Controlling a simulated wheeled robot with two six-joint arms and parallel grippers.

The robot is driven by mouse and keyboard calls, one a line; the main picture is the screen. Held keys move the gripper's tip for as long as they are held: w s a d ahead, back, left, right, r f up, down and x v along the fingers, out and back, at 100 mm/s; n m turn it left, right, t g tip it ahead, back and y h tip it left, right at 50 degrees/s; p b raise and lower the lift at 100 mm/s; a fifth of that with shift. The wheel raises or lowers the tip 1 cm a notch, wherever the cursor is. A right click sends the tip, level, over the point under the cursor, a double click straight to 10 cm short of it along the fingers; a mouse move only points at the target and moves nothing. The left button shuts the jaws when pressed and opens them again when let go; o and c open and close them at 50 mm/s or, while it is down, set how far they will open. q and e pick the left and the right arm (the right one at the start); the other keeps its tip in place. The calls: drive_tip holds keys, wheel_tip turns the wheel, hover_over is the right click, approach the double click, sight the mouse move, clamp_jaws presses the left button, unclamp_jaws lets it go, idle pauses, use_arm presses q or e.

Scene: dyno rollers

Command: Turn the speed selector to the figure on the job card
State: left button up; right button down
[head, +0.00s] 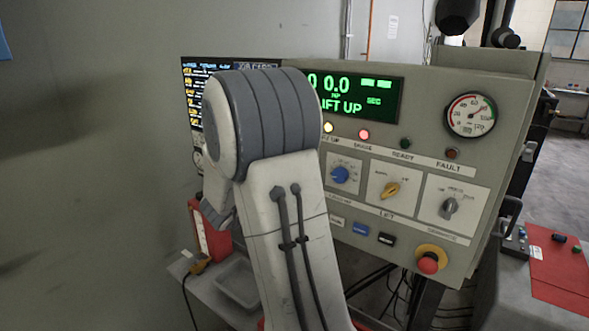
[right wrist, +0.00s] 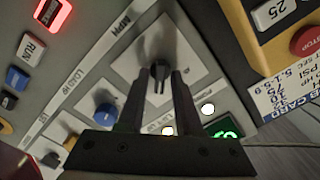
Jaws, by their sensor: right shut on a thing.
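The speed selector (right wrist: 159,70) is a dark knob on a pale square plate, with "MPH" lettering beside it in the right wrist view. My right gripper (right wrist: 158,82) is shut on it, one dark finger on each side. The plate's figures and the knob's exact setting cannot be read. The job card (right wrist: 283,98) is a white and blue card at the right edge of the wrist view, partly cut off; "HP", "PSI" and "5.1-5.9" show. My left gripper is not in view.
A blue knob (head: 340,174), yellow knob (head: 391,190) and grey knob (head: 450,208) sit right of my arm. A red stop button (head: 428,263) is below them. The green display (head: 350,95) reads "LIFT UP". A yellow box with a red button (right wrist: 308,40) stands close to the job card.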

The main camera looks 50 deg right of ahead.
drive_tip(key=c, duration=0.9)
unclamp_jaws()
drive_tip(key=a, duration=0.3)
drive_tip(key=a+b, duration=0.1)
drive_tip(key=a, duration=0.3)
drive_tip(key=s+a+b, duration=0.1)
drive_tip(key=a, duration=0.2)
drive_tip(key=shift+a, duration=0.25)
drive_tip(key=shift+w, duration=0.1)
